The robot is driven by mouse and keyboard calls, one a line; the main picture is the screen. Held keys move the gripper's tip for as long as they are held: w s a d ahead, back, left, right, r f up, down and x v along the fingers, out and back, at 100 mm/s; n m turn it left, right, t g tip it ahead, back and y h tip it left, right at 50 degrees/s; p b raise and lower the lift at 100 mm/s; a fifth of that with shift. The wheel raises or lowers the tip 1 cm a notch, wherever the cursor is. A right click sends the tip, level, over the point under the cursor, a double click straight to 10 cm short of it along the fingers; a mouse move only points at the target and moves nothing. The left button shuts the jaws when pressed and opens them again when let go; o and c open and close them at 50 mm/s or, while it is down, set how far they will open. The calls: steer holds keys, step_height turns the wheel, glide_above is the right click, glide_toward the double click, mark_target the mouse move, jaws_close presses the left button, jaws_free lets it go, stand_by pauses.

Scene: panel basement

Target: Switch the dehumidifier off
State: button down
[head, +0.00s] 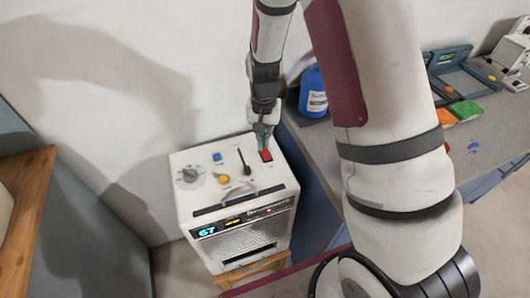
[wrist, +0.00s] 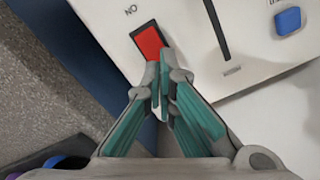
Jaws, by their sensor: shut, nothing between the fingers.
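The dehumidifier (head: 243,240) is a white box with a lit display reading 67 on its front. A red rocker switch (head: 266,154) sits at the right of its top panel; in the wrist view the switch (wrist: 149,40) has a black frame and lettering that looks like "NO", upside down or turned, beside it. My gripper (head: 265,147) is shut and empty, pointing down at the switch. In the wrist view its fingertips (wrist: 161,82) overlap the lower edge of the switch. I cannot tell whether they touch it.
The panel also has a grey dial (head: 189,174), a blue button (head: 217,157), a yellow knob (head: 223,179), a black slider (head: 244,160) and a handle (head: 238,191). A grey counter (head: 392,150) with a blue bottle (head: 313,92) stands close on the right. A wall is behind.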

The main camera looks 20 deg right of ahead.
mark_target(264, 150)
steer(key=shift+f+b, duration=0.55)
steer(key=shift+f, duration=0.65)
stand_by(0.9)
steer(key=shift+r+p, duration=1.8)
steer(key=shift+r, duration=1.75)
